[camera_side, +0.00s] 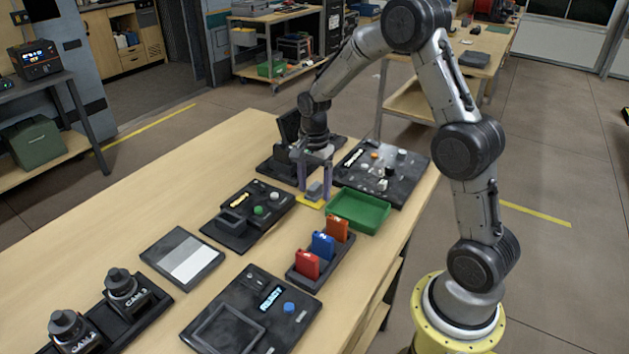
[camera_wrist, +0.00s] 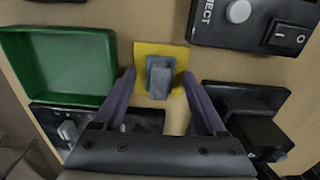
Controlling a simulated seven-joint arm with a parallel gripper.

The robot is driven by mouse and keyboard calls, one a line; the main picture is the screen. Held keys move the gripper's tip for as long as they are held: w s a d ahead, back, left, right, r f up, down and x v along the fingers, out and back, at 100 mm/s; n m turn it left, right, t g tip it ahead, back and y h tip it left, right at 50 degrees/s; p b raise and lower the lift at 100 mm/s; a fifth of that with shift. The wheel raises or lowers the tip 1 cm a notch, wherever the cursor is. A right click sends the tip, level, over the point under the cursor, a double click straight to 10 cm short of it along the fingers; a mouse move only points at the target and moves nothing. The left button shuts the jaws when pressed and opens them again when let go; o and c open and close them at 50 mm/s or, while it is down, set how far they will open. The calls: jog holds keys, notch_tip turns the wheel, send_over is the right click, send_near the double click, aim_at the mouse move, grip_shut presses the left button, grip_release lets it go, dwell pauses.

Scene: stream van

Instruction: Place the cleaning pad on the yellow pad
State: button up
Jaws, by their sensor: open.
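The cleaning pad (camera_wrist: 160,78) is a small blue-grey block with a raised grip. In the side view the cleaning pad (camera_side: 315,190) and the yellow pad (camera_side: 308,203) lie beside the green tray. My gripper (camera_wrist: 157,80) is open, with one finger on each side of the cleaning pad and a gap to each finger. In the side view my gripper (camera_side: 314,190) points down over the yellow pad, its fingers low by the cleaning pad.
A green tray (camera_side: 338,221) is close beside the yellow pad. A black control panel (camera_side: 404,189) stands behind it, and a rack (camera_side: 323,267) with red, blue and orange cartridges is in front. Another black panel (camera_side: 226,237) is to the left. The table's left part (camera_side: 120,235) is clear.

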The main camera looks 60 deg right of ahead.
aim_at(314, 185)
notch_tip(314, 185, up, 12)
jog(key=s+a+r+n+t, duration=0.2)
jog(key=s+a+r+n, duration=0.55)
jog(key=s, duration=0.25)
jog(key=s+a+f+n+t, duration=0.2)
jog(key=s+a+n, duration=0.3)
jog(key=s+n, duration=0.5)
jog(key=s+t, duration=0.1)
jog(key=s, duration=0.2)
jog(key=shift+t, duration=0.3)
